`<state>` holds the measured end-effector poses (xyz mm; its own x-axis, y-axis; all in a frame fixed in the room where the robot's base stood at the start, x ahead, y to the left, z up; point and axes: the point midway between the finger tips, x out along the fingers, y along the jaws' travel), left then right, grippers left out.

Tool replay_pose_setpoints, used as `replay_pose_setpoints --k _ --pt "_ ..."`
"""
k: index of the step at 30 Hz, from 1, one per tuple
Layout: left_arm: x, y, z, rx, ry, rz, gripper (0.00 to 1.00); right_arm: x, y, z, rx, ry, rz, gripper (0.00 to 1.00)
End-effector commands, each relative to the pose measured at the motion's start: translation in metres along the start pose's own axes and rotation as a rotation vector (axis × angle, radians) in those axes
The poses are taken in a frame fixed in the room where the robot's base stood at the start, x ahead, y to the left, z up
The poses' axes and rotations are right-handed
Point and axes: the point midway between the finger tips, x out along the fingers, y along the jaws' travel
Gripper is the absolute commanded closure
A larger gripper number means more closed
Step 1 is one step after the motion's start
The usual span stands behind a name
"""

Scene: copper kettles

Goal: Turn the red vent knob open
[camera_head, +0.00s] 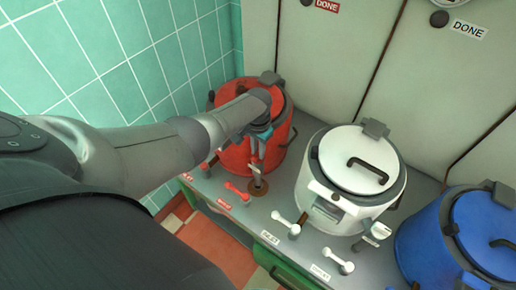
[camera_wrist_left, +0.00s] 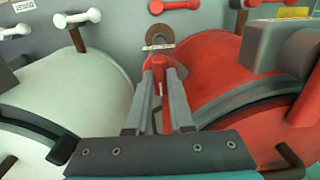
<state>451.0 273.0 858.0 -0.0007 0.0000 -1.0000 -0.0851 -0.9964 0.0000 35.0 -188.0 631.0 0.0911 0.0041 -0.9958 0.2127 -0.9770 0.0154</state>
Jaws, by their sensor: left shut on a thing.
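The red vent knob (camera_wrist_left: 158,61) shows in the left wrist view at the fingertips, in front of a round brown collar. In the head view the brown collar (camera_head: 257,187) is on the grey counter in front of the red kettle (camera_head: 283,158), and the knob is mostly hidden by the fingers. My left gripper (camera_head: 257,168) points down at it. In the left wrist view my left gripper (camera_wrist_left: 163,80) is shut on the red knob, one finger on each side. My right gripper is not in view.
A white kettle (camera_head: 351,170) stands to the right, with a blue kettle (camera_head: 462,240) beyond it. A red lever (camera_head: 237,190) and white levers (camera_head: 285,222) line the front of the grey counter. The tiled wall (camera_head: 130,60) is to the left.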

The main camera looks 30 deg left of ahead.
Motion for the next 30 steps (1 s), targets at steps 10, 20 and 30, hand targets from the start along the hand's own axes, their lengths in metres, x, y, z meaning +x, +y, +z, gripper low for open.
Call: replay_pose_setpoints --k 10,20,30 --pt "0.0 0.0 0.0003 -0.026 -0.001 0.0 1.0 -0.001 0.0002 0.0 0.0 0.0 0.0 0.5" --pt "-0.0001 -0.0001 0.0001 -0.024 0.0 0.001 0.66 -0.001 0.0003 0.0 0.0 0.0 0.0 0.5" --pt "-0.0002 -0.0002 -0.0001 -0.023 0.0 0.0 0.5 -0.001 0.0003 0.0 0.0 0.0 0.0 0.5"
